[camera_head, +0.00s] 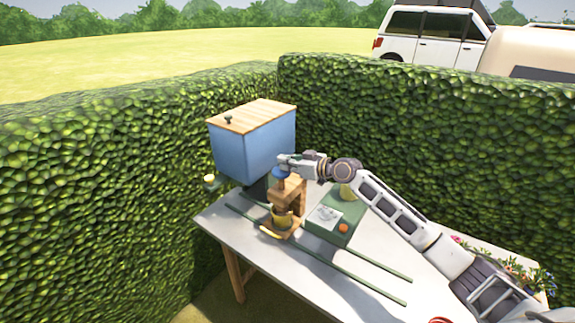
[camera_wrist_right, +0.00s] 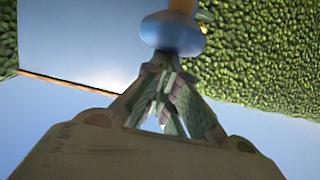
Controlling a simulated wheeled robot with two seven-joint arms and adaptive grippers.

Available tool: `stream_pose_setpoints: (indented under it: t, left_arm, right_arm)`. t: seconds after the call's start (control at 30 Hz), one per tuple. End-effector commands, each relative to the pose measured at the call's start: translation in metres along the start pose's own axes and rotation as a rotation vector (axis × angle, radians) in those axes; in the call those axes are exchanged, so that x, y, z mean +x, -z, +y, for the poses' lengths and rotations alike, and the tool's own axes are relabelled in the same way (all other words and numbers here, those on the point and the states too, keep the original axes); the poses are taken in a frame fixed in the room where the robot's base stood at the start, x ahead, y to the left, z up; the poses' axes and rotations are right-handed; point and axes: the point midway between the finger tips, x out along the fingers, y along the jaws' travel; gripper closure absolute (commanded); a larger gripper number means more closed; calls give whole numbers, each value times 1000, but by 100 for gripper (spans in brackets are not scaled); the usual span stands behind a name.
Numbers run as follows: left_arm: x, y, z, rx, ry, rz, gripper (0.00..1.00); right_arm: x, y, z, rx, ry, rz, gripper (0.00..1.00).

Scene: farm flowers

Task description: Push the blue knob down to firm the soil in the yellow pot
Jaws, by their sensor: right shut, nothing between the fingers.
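The blue knob (camera_head: 280,173) sits on top of a wooden press (camera_head: 290,190) on the table. The yellow pot (camera_head: 282,219) stands in the press below the knob, partly hidden by its frame. My right gripper (camera_head: 283,160) is shut and empty, right at the top of the knob in the head view. In the right wrist view the blue knob (camera_wrist_right: 172,33) is just beyond the closed fingertips (camera_wrist_right: 163,60). They look very close to it, but I cannot tell whether they touch. My left gripper is not in view.
A blue bin (camera_head: 255,155) with a wooden lid stands behind the press. A green tray (camera_head: 338,224) lies to the right of it. Green rails (camera_head: 375,277) run along the grey table (camera_head: 300,285). Hedges (camera_head: 110,170) close off the left and back.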

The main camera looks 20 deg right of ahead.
Motion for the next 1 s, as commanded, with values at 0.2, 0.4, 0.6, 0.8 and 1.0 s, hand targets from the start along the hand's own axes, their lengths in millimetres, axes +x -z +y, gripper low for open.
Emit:
stream_pose_setpoints:
  t: [0.2, 0.4, 0.6, 0.8, 1.0]
  left_arm:
    - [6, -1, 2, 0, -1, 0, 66]
    - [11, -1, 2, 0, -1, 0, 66]
    - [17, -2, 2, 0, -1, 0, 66]
    - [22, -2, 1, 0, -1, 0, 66]
    - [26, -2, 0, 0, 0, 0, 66]
  right_arm:
    - [-21, -1, 0, 0, -1, -2, 100]
    - [-41, 0, 1, -1, -3, 0, 100]
    - [-61, 0, 1, -1, -3, 0, 100]
    - [-80, 1, 1, -1, -2, 1, 100]
    - [-94, 1, 1, 0, -2, 2, 100]
